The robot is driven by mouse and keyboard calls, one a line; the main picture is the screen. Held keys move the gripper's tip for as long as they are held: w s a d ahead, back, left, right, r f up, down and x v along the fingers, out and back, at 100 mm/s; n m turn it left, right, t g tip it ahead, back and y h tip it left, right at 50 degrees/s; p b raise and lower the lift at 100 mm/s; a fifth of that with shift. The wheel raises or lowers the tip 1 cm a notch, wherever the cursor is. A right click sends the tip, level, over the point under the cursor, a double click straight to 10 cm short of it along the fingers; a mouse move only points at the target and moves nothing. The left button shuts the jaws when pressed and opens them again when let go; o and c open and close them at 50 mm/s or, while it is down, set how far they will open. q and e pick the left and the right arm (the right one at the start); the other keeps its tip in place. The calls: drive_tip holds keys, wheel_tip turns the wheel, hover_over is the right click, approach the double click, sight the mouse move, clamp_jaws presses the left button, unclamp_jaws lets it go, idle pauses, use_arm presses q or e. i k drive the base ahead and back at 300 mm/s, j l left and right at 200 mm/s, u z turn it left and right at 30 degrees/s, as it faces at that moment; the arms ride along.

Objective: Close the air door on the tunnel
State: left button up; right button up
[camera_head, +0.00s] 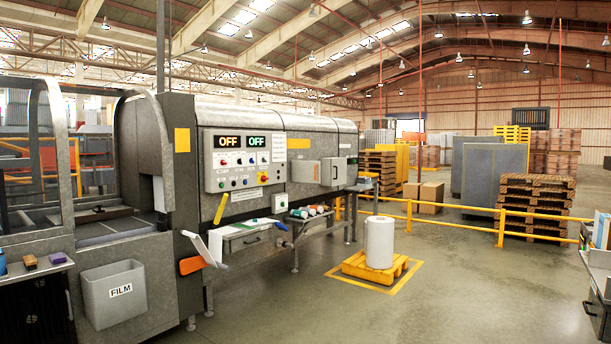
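Neither of my grippers shows in the head view.
A control panel (221,178) with two OFF displays is left of the door. A yellow handle (221,208), a small shelf (243,238) and bottles (309,211) sit below. A white roll on a yellow pallet (354,264) stands in front right. The floor (480,300) farther right is clear.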

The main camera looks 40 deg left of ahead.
sight(303, 171)
drive_tip(key=i+j+u, duration=0.9)
drive_tip(key=i, duration=0.7)
drive_tip(key=i+u, duration=0.4)
drive_tip(key=i, duration=2.85)
